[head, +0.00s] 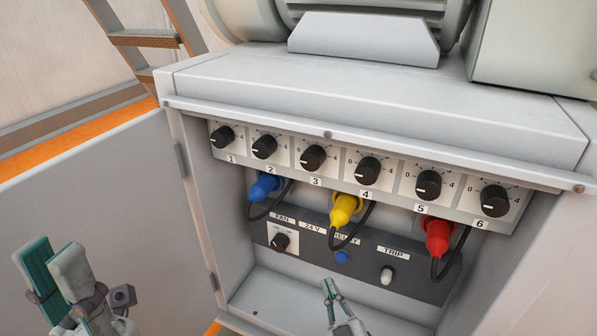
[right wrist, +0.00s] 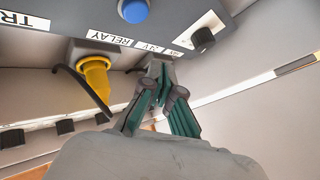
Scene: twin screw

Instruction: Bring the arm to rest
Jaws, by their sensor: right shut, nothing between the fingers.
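My right gripper (head: 328,288) is low in the cabinet opening, in front of the lower panel and apart from the plugs. In the right wrist view, my right gripper (right wrist: 158,72) has its fingers together with nothing held, beside the yellow plug (right wrist: 97,80). My left gripper (head: 52,262) is at the lower left, outside the opening, with fingers pointing up. Its fingers overlap in this view, so I cannot tell the gap between them. The head view also shows the yellow plug (head: 344,210), with a blue plug (head: 264,186) and a red plug (head: 437,237).
A row of numbered knobs (head: 368,170) runs above the plugs. Black cables hang from the plugs to the lower panel (head: 320,247), which has a blue button (head: 342,257) and a white TRIP button (head: 387,275). An open door (head: 100,190) stands at the left.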

